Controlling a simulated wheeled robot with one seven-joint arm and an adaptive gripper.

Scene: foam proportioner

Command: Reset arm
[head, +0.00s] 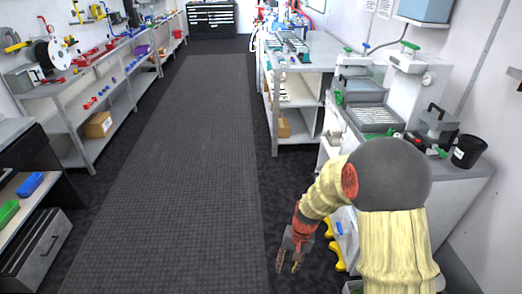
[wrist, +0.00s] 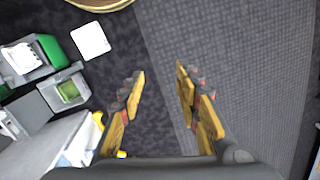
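My gripper (head: 288,262) hangs at the end of my folded arm, low beside the front of the right-hand bench, over the dark floor. In the wrist view its two yellow-padded fingers (wrist: 160,82) stand apart with only floor between them. It is open and holds nothing. My arm, in a cream sleeve with a dark rounded joint, covers part of the bench front in the head view.
The right bench (head: 465,178) carries green-handled equipment (head: 375,115) and a black cup (head: 468,151). A grey mat (head: 170,150) runs down the clear aisle. Shelving (head: 135,75) with tools and bins lines the left wall. A black tool chest (head: 211,18) stands at the far end.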

